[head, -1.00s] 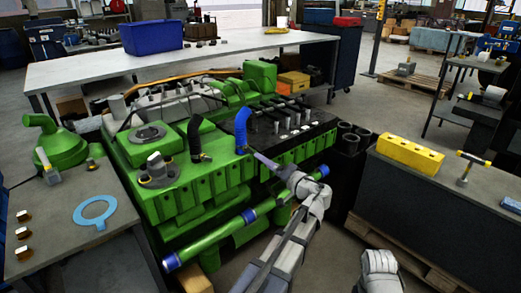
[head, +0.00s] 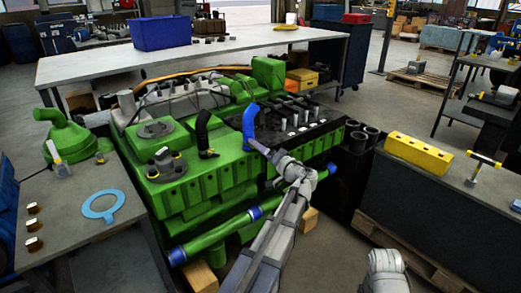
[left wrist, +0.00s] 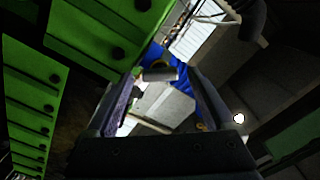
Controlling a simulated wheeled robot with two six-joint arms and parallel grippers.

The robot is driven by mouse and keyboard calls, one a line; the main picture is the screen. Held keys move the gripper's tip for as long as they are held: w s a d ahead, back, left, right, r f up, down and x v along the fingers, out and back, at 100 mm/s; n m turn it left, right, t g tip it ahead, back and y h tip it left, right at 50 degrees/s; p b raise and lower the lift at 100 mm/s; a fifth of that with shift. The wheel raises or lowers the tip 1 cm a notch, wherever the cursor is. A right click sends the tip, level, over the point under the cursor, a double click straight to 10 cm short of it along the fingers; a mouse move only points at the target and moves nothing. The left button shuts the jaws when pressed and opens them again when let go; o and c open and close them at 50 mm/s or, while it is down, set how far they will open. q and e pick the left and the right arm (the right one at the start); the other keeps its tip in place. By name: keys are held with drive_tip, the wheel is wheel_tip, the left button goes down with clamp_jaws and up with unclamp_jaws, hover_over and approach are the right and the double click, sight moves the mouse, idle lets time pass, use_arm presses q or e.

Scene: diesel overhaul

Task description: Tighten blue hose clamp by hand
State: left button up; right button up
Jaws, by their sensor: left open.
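The blue hose (head: 249,122) stands upright at the front edge of the green engine (head: 190,185). My left gripper (head: 256,146) is at its lower end, reaching up from the front right. In the left wrist view the blue hose (left wrist: 182,66) shows beyond and between the two open fingers (left wrist: 160,98). A small metal piece, seemingly the hose clamp (left wrist: 160,74), lies across the gap near the fingertips. I cannot tell if the fingers touch it. In the head view the gripper hides the clamp.
A black hose (head: 203,132) stands left of the blue one. A green pipe with blue ends (head: 240,222) runs along the engine's front. A yellow block (head: 417,153) and a T-handled tool (head: 481,168) are on the right bench. A blue gasket (head: 103,206) lies on the left table.

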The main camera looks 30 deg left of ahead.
use_arm(q)
drive_tip(key=c, duration=1.4)
